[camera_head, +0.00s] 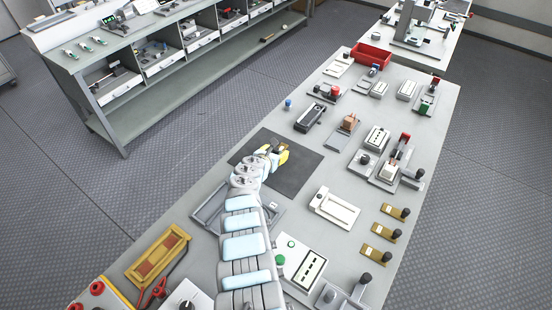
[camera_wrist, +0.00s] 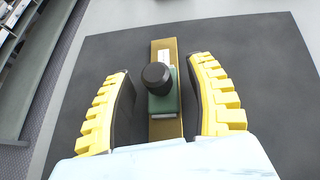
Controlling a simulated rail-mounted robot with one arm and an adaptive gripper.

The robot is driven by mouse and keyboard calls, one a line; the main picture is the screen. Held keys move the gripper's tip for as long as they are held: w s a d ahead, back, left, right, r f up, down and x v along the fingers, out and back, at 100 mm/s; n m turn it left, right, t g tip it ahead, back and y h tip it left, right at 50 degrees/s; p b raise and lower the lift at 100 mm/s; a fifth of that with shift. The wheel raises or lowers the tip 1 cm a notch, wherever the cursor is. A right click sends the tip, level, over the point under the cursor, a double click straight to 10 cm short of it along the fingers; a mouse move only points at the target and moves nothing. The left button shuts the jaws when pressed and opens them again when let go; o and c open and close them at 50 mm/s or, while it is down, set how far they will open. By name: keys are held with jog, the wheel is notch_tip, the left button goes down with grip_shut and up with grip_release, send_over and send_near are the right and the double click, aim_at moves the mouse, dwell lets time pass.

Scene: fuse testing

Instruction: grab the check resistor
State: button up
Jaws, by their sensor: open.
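The part that looks like the check resistor (camera_wrist: 164,104) lies on the dark mat (camera_wrist: 250,70) in the wrist view. It has a narrow brass-coloured plate, a green block, a white label and a round black knob. My gripper (camera_wrist: 161,72) is open, with one yellow-and-black finger on each side of it. Visible gaps separate both fingers from the part. In the head view my gripper (camera_head: 272,153) is over the dark mat (camera_head: 300,172) and mostly hides the part.
Several brass plates with black knobs (camera_head: 386,233) stand along the bench's right edge. A white slotted fixture (camera_head: 335,208) is right of the mat. A grey tray (camera_head: 209,208) lies beside my arm. A red bin (camera_head: 371,55) is at the far end.

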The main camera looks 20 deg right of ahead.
aim_at(276, 149)
grip_shut()
dwell(0.4)
notch_tip(276, 149, up, 8)
jog(key=p, duration=0.5)
jog(key=shift+r+p, duration=0.5)
jog(key=shift+r, duration=0.55)
